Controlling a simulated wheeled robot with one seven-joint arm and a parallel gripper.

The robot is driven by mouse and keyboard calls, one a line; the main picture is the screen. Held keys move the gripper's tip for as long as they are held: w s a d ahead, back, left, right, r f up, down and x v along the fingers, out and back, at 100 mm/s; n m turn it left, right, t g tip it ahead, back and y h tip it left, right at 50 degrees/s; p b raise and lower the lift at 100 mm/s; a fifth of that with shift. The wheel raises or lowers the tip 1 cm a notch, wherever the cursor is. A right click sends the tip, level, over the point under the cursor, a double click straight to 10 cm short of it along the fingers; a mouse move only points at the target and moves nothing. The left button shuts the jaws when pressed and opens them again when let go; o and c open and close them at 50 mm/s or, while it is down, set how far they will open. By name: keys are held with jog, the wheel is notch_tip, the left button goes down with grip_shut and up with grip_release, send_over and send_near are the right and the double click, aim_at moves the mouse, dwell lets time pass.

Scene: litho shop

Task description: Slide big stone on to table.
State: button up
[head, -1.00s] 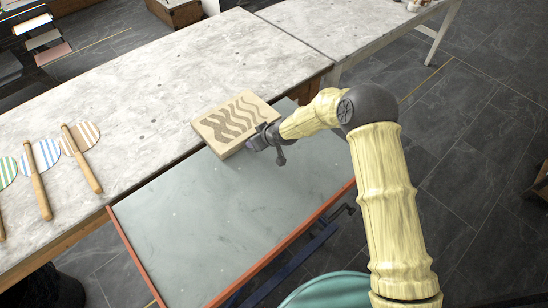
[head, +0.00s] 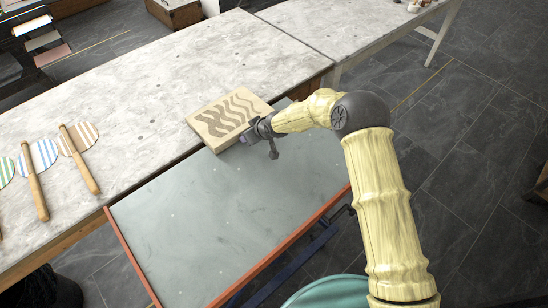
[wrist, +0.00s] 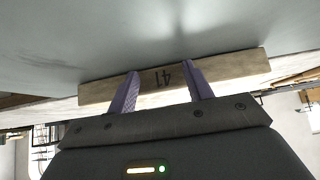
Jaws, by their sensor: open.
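The big stone (head: 229,119) is a tan slab with dark wavy stripes on top. It lies flat across the seam, mostly over the table (head: 150,85), with its near part over the grey-green cart top (head: 225,205). My gripper (head: 254,134) is at the stone's near right side, with its fingers toward that side. In the wrist view the stone's side face (wrist: 225,72) is marked 41, and my two purple fingers (wrist: 160,85) are apart, with their tips at that face. I cannot tell whether they press on it.
Several striped round paddles (head: 75,140) with wooden handles lie on the table at the left. The cart has a raised orange rim (head: 135,262) along its left and near edges. The table beyond the stone is clear.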

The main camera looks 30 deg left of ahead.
aim_at(238, 121)
jog(key=shift+w+a+r+b, duration=0.1)
jog(key=shift+w+a+b, duration=0.35)
jog(key=shift+a, duration=0.75)
jog(key=shift+w+a+r+b, duration=0.1)
jog(key=shift+w+a+b, duration=0.15)
jog(key=shift+a+b, duration=0.7)
jog(key=shift+w+a+b, duration=0.3)
jog(key=shift+w+a, duration=0.05)
jog(key=shift+a, duration=1.1)
